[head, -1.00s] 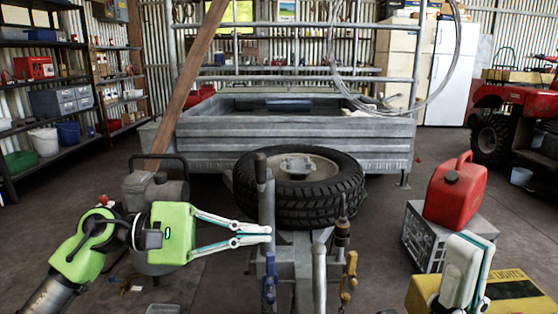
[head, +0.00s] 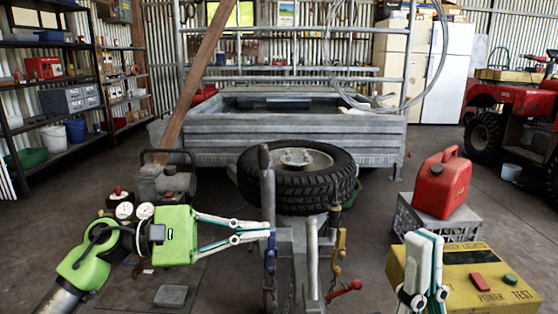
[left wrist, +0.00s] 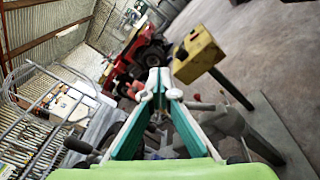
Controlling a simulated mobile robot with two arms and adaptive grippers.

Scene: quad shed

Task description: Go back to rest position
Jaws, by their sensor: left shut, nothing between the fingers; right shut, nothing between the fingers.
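My left gripper (head: 268,232) reaches in from the left in the head view, shut and empty. Its fingertips are beside the grey trailer hitch post (head: 268,205), in front of the spare tyre; I cannot tell whether they touch the post. In the left wrist view the left fingers (left wrist: 158,88) meet at their tips with nothing between them. My right gripper (head: 424,240) stands at the lower right of the head view, fingers together and pointing up. It is empty and covers part of the yellow box (head: 465,265).
The trailer (head: 290,145) with its spare tyre (head: 297,180) fills the middle. A red jerry can (head: 441,185) stands on a grey crate (head: 462,222) at right. A compressor (head: 165,180) is behind my left arm. Open floor lies at left and right.

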